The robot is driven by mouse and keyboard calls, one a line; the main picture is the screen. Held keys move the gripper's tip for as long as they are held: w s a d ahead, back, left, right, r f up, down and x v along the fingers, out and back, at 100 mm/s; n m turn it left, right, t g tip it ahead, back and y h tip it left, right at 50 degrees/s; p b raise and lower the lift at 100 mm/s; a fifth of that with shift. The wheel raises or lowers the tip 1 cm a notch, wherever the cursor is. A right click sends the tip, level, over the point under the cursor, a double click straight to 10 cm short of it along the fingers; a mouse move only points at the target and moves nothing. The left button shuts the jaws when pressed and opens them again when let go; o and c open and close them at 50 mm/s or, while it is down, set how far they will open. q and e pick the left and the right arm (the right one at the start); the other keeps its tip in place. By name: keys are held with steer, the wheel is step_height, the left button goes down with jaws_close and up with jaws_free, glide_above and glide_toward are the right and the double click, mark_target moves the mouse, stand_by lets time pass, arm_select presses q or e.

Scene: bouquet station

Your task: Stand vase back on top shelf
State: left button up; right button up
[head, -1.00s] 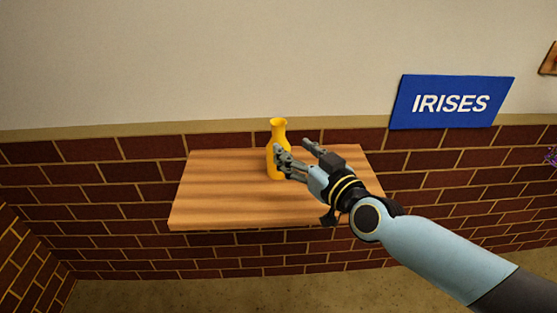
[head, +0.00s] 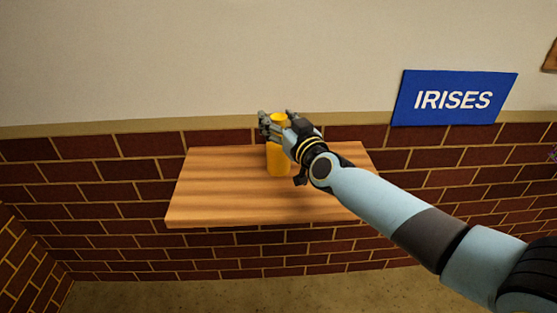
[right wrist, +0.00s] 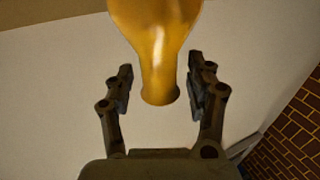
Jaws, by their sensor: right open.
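The yellow vase (head: 277,162) stands upright on the wooden shelf (head: 220,190), near its back edge in the head view. My right gripper (head: 276,120) is at the vase's neck, which it partly hides. In the right wrist view the vase (right wrist: 158,50) comes in from the top, its mouth end between the open fingers of the right gripper (right wrist: 160,90). A gap shows on each side between the fingers and the neck. My left gripper is not in view.
The shelf is mounted on a brick wall (head: 90,205) and is bare to the left and front of the vase. A blue IRISES sign (head: 453,98) hangs on the wall to the right. Floor (head: 200,290) shows below.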

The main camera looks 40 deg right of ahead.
steer(key=shift+r, duration=0.1)
jaws_close()
steer(key=shift+r, duration=0.1)
stand_by(0.5)
